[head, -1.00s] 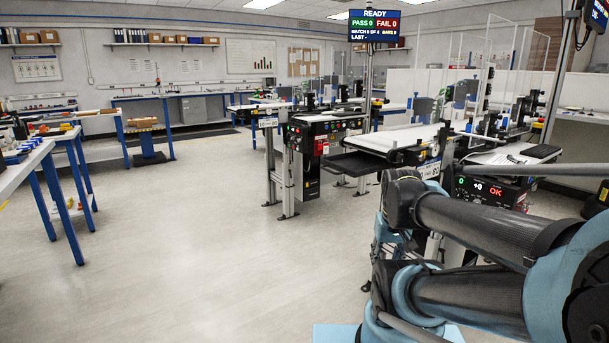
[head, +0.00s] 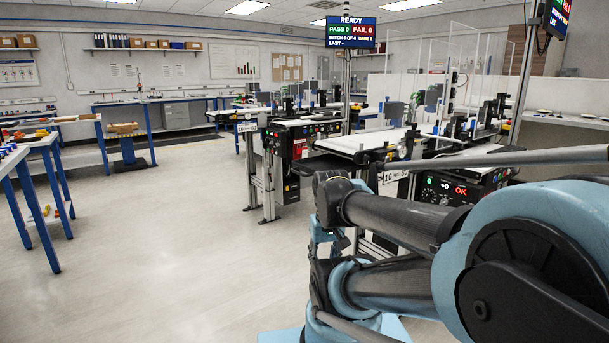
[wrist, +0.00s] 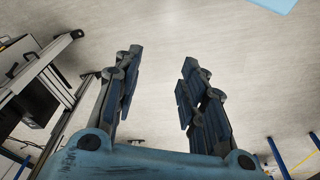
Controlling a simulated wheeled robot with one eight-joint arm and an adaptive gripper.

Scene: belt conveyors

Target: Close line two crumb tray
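A flat dark tray (head: 312,164) juts out from the left end of the nearer white-topped conveyor (head: 362,142) in the head view. It looks like a pulled-out crumb tray, but I cannot read a line number on it. My gripper (wrist: 160,62) shows in the wrist view with its two fingers apart, open and empty above bare floor. The gripper is well apart from the tray. In the head view my arm covers the lower right, and the gripper itself cannot be made out there.
Another conveyor with a dark control box (head: 290,143) stands farther back. A control panel with a red OK display (head: 452,190) sits at right, partly behind my arm. A status screen (head: 350,31) hangs above. Blue-legged benches (head: 40,200) line the left. The floor (head: 170,235) between is clear.

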